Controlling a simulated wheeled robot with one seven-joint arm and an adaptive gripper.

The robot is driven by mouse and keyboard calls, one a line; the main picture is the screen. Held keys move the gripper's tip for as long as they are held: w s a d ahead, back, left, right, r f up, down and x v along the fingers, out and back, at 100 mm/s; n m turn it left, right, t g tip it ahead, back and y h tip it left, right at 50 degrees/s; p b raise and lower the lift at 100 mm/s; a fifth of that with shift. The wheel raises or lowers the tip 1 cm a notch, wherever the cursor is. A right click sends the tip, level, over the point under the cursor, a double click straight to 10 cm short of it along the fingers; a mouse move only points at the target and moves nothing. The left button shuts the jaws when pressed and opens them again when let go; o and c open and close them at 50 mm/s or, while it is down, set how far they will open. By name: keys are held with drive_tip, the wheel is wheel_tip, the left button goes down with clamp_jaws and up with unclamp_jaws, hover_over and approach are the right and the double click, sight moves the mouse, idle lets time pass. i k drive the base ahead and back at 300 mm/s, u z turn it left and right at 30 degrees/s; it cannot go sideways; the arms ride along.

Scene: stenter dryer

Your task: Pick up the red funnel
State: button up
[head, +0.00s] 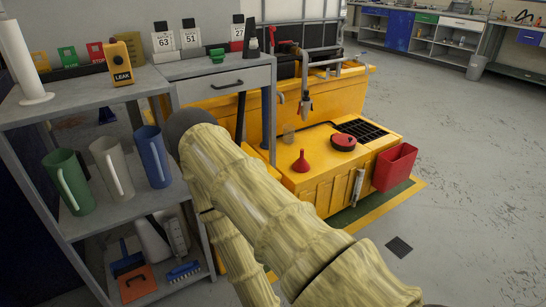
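The red funnel (302,164) stands on the flat top of the low yellow unit (318,139), near its front left part. Its wide end is down and its narrow spout points up. Nothing touches it from above. My arm, with pale wood-like links, crosses the lower middle of the head view, in front of and to the left of the funnel. My gripper does not show, so its state cannot be seen.
A red-and-black round object (343,142) and a black grate lie right of the funnel. A red bin (395,167) hangs on the unit's right side. A grey shelf (95,98) with jugs (69,182) stands at left. The floor at right is mostly clear.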

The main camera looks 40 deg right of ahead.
sight(301, 166)
drive_tip(key=z, duration=0.35)
drive_tip(key=i, duration=1.1)
drive_tip(key=z, duration=0.6)
